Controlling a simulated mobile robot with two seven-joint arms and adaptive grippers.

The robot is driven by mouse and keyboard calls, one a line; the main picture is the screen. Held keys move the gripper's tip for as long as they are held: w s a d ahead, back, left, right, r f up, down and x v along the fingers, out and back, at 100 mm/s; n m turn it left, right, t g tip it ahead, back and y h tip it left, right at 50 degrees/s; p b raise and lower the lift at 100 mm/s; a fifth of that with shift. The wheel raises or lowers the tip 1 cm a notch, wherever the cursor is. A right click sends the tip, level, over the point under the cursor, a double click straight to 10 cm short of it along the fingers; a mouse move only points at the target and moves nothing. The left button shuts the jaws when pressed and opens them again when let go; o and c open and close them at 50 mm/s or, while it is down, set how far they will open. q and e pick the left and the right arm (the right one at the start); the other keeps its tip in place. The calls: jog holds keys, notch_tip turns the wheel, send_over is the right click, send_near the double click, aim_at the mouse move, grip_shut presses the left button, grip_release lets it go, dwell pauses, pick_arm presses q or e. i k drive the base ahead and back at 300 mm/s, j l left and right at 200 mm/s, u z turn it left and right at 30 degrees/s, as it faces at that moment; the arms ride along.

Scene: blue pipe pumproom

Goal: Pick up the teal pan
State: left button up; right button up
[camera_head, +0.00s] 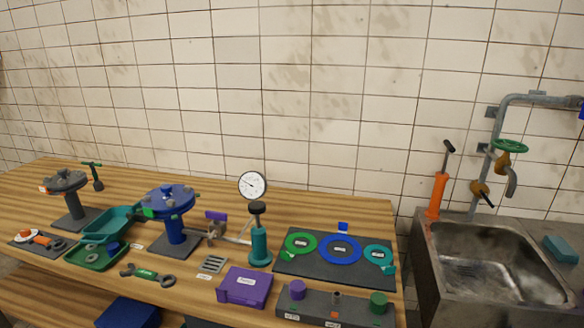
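A teal pan (121,217), shaped like a shallow open tray, lies on the wooden workbench left of centre. It sits behind a green tray (88,259), with its near edge close to or touching that tray; I cannot tell which. Neither of my grippers shows in the head view.
A grey-topped stand (73,195) is left of the pan; a blue-topped stand (173,205) is right. A wrench (147,275), purple box (244,287) and teal pump (259,242) lie farther right. A metal sink (500,262) adjoins the bench. Bare wood shows behind.

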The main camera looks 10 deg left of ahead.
aim_at(112, 224)
jog(key=u, duration=1.45)
jog(key=z, duration=0.35)
jog(key=i+j+z, duration=0.1)
jog(key=z, duration=0.25)
jog(key=j+z, duration=0.5)
jog(key=z, duration=0.25)
jog(key=j+z, duration=0.25)
jog(key=j, duration=0.25)
jog(key=j+z, duration=0.25)
jog(key=j, duration=0.2)
jog(key=j+z, duration=0.1)
jog(key=j, duration=0.4)
jog(key=k+j, duration=0.15)
jog(key=j, duration=0.35)
jog(key=z, duration=0.05)
